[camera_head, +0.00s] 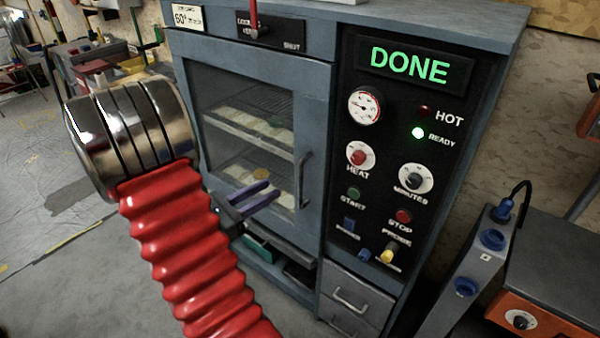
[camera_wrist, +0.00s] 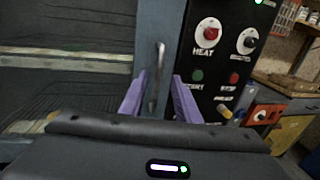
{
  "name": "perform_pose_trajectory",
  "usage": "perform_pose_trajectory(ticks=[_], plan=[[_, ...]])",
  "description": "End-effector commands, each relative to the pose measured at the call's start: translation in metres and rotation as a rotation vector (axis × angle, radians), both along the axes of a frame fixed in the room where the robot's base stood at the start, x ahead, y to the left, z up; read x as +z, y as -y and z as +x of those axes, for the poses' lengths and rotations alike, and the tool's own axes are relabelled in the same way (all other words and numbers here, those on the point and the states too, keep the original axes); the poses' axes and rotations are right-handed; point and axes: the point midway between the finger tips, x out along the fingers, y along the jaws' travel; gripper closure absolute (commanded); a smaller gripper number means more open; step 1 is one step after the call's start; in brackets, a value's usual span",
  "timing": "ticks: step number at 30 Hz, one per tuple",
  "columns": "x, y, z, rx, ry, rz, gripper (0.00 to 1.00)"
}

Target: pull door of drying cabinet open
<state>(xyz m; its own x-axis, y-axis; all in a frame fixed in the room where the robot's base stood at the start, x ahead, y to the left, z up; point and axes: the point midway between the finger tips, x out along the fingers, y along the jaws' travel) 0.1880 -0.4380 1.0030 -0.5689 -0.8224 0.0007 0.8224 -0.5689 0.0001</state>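The drying cabinet (camera_head: 425,20) is grey-blue, and its windowed door (camera_head: 314,100) looks shut. Wire shelves with pale items show behind the glass. The door's upright metal bar handle (camera_head: 303,180) is on its right edge. My gripper (camera_head: 273,190), with purple fingers, is in front of the door's lower part, just left of the handle in the head view. In the wrist view the handle (camera_wrist: 160,60) lines up with the gap between the open fingers, ahead of the tips. The gripper is empty; touch with the handle is not visible.
The control panel (camera_head: 385,200) right of the door shows a green DONE display (camera_head: 408,66) and a lit READY lamp (camera_head: 418,133); HOT is dark. A red lever (camera_head: 254,20) sits above the door. Drawers (camera_head: 350,300) are below. An orange-fronted unit (camera_head: 545,305) stands right. Floor at left is open.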

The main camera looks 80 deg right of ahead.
Motion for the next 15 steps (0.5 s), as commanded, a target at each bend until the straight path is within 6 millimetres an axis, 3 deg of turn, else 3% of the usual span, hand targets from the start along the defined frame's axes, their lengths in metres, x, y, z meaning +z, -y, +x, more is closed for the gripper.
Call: perform_pose_trajectory(ticks=[15], plan=[[0.000, 0.051, -0.037, -0.004, 0.001, 0.001, 0.71]])
